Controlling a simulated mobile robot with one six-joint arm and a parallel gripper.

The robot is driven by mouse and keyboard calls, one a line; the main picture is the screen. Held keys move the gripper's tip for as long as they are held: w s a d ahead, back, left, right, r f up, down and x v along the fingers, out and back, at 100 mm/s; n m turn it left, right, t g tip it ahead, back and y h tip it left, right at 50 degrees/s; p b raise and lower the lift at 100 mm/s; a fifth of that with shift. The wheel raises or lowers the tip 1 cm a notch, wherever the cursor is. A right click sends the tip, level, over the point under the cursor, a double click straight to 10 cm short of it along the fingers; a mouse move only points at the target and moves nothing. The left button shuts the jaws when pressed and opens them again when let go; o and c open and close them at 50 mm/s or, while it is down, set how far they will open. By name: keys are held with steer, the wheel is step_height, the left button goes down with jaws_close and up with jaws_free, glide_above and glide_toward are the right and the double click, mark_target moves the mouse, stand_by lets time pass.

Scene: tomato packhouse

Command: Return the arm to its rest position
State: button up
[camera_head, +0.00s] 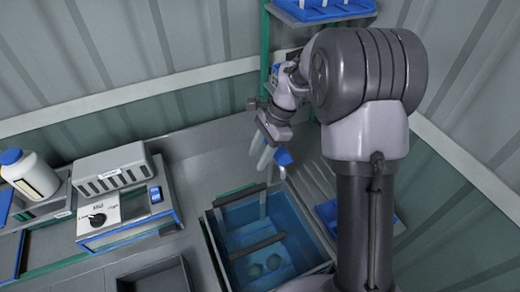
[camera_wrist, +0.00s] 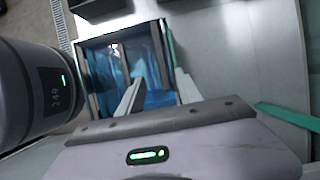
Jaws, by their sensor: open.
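My arm rises at the right of the head view and bends over to the left at the top. My gripper (camera_head: 267,160) hangs pointing down above the far end of a blue-lined water tank (camera_head: 212,240). Its two pale fingers stand apart, and I see nothing held between them. In the wrist view my gripper (camera_wrist: 159,74) points toward the tank (camera_wrist: 92,44), with its open fingers in front of the blue inside. Part of the tank is hidden behind my fingers and wrist housing.
Two roundish things (camera_head: 264,266) lie in the tank. A grey vented box (camera_head: 112,168), a device with a black knob (camera_head: 98,218) and a white bottle (camera_head: 30,175) stand at left. A shelf with a blue tray (camera_head: 322,10) is behind my arm.

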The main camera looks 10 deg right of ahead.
steer(key=shift+d+r, duration=0.2)
steer(key=shift+r, duration=0.25)
steer(key=s+a+r+n+t+h+b, duration=0.1)
steer(key=s+r+n+t+b, duration=0.15)
steer(key=s+b, duration=0.25)
steer(key=s+a+r+n+t+b, duration=0.1)
steer(key=s+n+b, duration=0.2)
steer(key=s+b, duration=0.2)
steer(key=s+f+n+t+b, duration=0.1)
steer(key=s+f+n+b, duration=0.1)
steer(key=s, duration=0.5)
steer(key=s+f+n+t+h+b, duration=0.1)
steer(key=s+f+n+t+b, duration=0.1)
steer(key=s+n+b, duration=0.2)
steer(key=s, duration=0.3)
steer(key=shift+d+f+b, duration=0.15)
steer(key=shift+f+b, duration=0.2)
steer(key=shift+b, duration=0.05)
steer(key=shift+s, duration=0.1)
